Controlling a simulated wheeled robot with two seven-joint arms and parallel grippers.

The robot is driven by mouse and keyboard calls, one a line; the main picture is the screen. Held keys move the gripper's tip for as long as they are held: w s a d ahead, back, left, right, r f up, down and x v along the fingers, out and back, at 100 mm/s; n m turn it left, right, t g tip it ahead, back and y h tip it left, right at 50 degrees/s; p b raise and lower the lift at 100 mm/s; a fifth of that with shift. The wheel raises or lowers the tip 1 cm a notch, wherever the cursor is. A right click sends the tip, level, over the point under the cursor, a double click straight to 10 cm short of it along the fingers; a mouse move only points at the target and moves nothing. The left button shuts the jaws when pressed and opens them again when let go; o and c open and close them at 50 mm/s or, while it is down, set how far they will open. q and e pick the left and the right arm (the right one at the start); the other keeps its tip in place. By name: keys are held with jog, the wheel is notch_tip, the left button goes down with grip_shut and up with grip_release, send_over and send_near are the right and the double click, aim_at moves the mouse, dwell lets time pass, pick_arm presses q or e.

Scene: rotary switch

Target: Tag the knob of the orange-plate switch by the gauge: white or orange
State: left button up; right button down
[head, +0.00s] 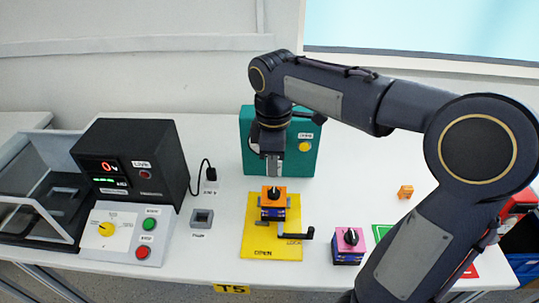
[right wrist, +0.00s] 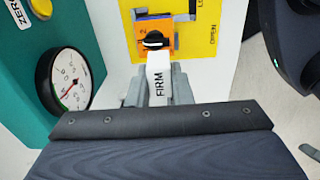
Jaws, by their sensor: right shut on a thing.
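My right gripper (head: 273,168) is shut on a white tag (right wrist: 159,82) marked "FIRM", shown upright between its fingers in the right wrist view. The gripper is just behind the orange-plate switch (head: 281,200). This switch has a black knob (right wrist: 154,41) with a white mark, and the tag's end lies close to it; whether they touch I cannot tell. The switch sits in a holder on a yellow plate (head: 257,228). The gauge (right wrist: 68,82) is on a teal box (head: 247,128). A small orange piece, perhaps the orange tag (head: 405,191), lies at the right. My left gripper is not in view.
A pink switch (head: 349,246) stands right of the yellow plate. A black crank handle (head: 308,236) sticks out from the holder. A black meter box (head: 135,160), a button panel (head: 125,232) and a small grey socket (head: 202,217) are at the left. My right arm hides part of the table.

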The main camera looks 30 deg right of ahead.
aim_at(273, 192)
jog(key=shift+f+b, duration=1.75)
jog(key=shift+f, duration=1.15)
jog(key=shift+p, duration=0.6)
jog(key=shift+f+b, duration=0.65)
jog(key=shift+f, duration=0.35)
jog(key=c, duration=1.2)
grip_release()
jog(key=shift+r, duration=0.2)
